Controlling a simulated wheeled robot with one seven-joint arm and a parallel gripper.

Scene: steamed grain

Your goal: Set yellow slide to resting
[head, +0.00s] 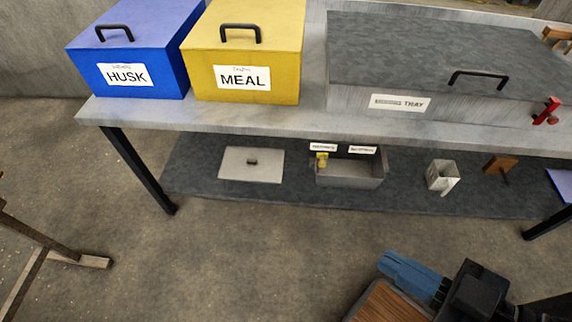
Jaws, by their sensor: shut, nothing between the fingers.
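The yellow slide (322,158) is a small yellow piece at the upper left of an open grey metal box (349,173) on the lower shelf. Two small white labels, the left one (323,147) and the right one (362,150), stand along the box's back edge. Their words are too small to read. The slide is by the left label, away from the right one. My gripper (388,267), blue with a black body behind it, is at the bottom right, in front of the bench and apart from the slide. It is shut and empty.
On the bench top (310,125) stand a blue HUSK box (128,45), a yellow MEAL box (243,50) and a large grey TRAY box (440,60). The bench overhangs the shelf (230,200), which holds a flat lid (251,163) and a metal cup (442,176).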

